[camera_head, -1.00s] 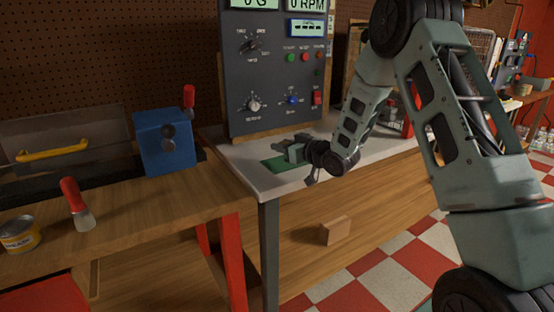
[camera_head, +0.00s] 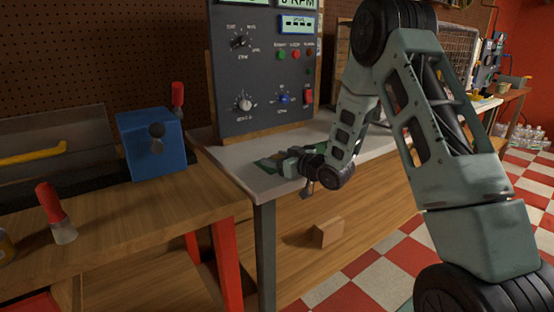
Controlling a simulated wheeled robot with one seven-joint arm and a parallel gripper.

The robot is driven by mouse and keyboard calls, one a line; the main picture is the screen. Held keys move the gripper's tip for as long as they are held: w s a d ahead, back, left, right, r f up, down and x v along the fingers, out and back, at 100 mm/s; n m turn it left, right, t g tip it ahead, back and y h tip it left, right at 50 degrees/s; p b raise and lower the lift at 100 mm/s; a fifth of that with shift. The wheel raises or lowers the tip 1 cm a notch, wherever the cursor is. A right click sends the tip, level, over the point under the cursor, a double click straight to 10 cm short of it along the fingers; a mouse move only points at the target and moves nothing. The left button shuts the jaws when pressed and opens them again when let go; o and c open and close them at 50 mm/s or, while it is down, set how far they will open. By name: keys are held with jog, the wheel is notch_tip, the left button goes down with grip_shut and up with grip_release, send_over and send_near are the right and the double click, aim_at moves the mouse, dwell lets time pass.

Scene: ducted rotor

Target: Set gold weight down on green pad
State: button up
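The green pad (camera_head: 266,166) lies on the pale top of the bench, in front of the dark control panel. Part of it is hidden behind my gripper. My gripper (camera_head: 281,161) is low over the pad's right part, reaching in from the right. Its fingers are small and seen from the side, so I cannot tell whether they are open or shut. I cannot make out the gold weight in this view.
The control panel (camera_head: 262,70) stands right behind the pad. To the left, a wooden bench holds a blue box (camera_head: 150,145) and a red-handled scraper (camera_head: 55,214). A small wooden block (camera_head: 328,232) is below the bench top. Checkered floor lies at right.

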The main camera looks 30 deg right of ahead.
jog(key=shift+r, duration=0.1)
jog(key=shift+r, duration=0.15)
jog(key=v, duration=1.2)
